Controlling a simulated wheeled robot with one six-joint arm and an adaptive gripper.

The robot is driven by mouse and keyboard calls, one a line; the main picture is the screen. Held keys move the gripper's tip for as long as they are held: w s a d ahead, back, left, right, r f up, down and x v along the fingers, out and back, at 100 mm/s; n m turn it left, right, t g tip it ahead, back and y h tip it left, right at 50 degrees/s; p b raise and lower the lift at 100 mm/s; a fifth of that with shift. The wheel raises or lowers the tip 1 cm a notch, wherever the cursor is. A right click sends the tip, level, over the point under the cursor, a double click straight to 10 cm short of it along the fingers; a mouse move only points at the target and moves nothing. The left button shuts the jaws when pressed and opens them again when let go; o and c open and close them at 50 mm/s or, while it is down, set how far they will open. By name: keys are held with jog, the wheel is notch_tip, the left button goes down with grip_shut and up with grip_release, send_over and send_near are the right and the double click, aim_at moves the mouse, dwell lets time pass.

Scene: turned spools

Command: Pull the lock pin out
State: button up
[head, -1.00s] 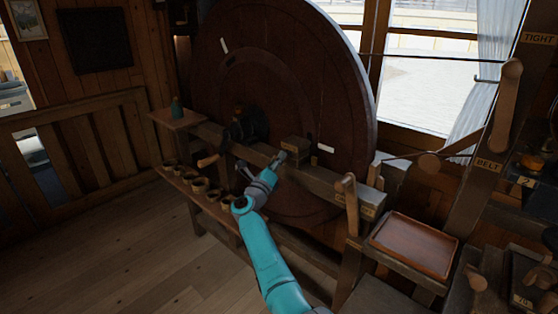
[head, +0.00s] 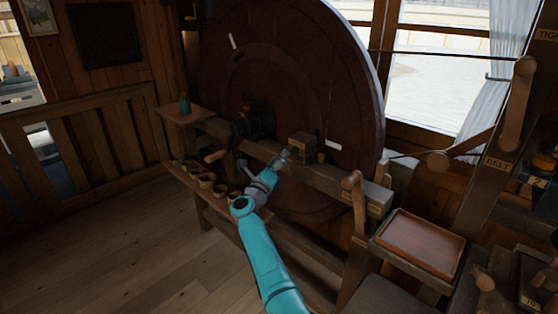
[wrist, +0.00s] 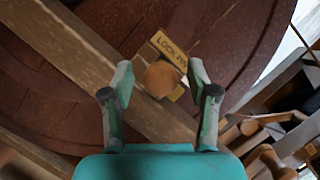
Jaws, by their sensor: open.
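The lock pin (wrist: 162,78) shows its round wooden knob end-on in the wrist view, in front of a yellow plate (wrist: 170,48) lettered "LOCK PIN". My gripper (wrist: 160,80) is open, with one finger on each side of the knob in that view; I cannot tell whether the fingertips reach around it or touch it. In the head view my gripper (head: 284,156) is at the wooden beam in front of the big wheel, and the pin is hidden or too small to make out there.
The large dark wheel (head: 340,80) stands behind the beam (head: 330,180). A wooden lever (head: 355,200) and an orange-brown tray (head: 422,243) are to the right. Several small cups (head: 205,182) line a low shelf at left.

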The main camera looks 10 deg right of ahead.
jog(key=v, duration=1.2)
jog(key=s+d+f+n+t+y, duration=0.25)
jog(key=s+f+n, duration=0.35)
jog(key=s, duration=0.5)
jog(key=s+d+f+n+t+y, duration=0.1)
jog(key=s+d+f+n+y, duration=0.25)
jog(key=s+f+n, duration=0.5)
jog(key=s+d+f+n+t+y, duration=0.1)
jog(key=s+d+f+n+y, duration=0.3)
jog(key=s, duration=0.8)
jog(key=s+f+n+g+y, duration=0.1)
jog(key=s+n+g+y, duration=0.15)
jog(key=s+n, duration=1.3)
jog(key=s+r+g, duration=0.2)
jog(key=s+r, duration=0.1)
jog(key=s, duration=0.8)
jog(key=s+r+g, duration=0.2)
jog(key=s+r, duration=0.1)
jog(key=s, duration=0.7)
jog(key=shift+s+r, duration=0.3)
jog(key=shift+s, duration=0.1)
jog(key=shift+o, duration=0.2)
jog(key=shift+y, duration=0.25)
